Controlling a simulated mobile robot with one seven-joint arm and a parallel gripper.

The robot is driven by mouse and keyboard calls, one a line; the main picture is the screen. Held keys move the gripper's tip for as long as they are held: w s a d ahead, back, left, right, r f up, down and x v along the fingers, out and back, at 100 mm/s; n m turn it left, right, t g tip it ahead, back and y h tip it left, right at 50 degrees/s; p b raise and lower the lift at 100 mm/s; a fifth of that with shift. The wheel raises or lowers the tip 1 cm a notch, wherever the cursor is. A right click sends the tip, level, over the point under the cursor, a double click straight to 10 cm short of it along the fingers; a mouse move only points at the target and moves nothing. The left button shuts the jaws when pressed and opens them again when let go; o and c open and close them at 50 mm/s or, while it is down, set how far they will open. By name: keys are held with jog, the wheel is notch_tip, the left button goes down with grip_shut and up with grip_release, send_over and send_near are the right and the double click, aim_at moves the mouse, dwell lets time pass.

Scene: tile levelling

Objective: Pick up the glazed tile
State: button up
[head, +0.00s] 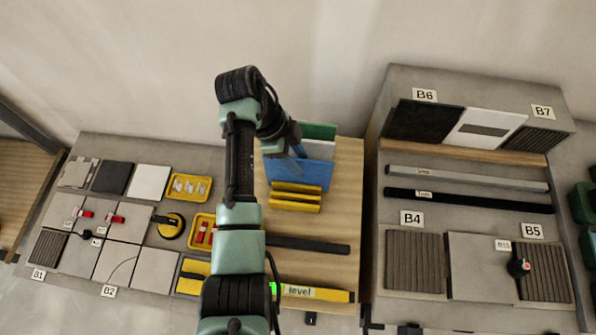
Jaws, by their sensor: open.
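A blue tile (298,171) stands tilted in a yellow rack (295,197) on the wooden bench board. A green tile (318,131) and a pale one (318,150) stand behind it. A flat white tile (149,182) lies on the grey bench at left. No label tells me which tile is the glazed one. My gripper (299,151) is open at the upper edge of the blue tile, in front of it in the picture. Its fingertips are small and dark, and I cannot tell whether they touch the tile. My arm hides part of the board to the left.
Yellow trays (189,187), a suction cup (171,225) and laid tiles cover the left bench. A dark bar (307,244) and a yellow level (316,293) lie in front of the rack. The right bench (468,221) holds bars and tiles.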

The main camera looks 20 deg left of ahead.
jog(key=shift+f, duration=0.2)
dwell(0.4)
jog(key=shift+c, duration=0.2)
grip_shut()
dwell(1.2)
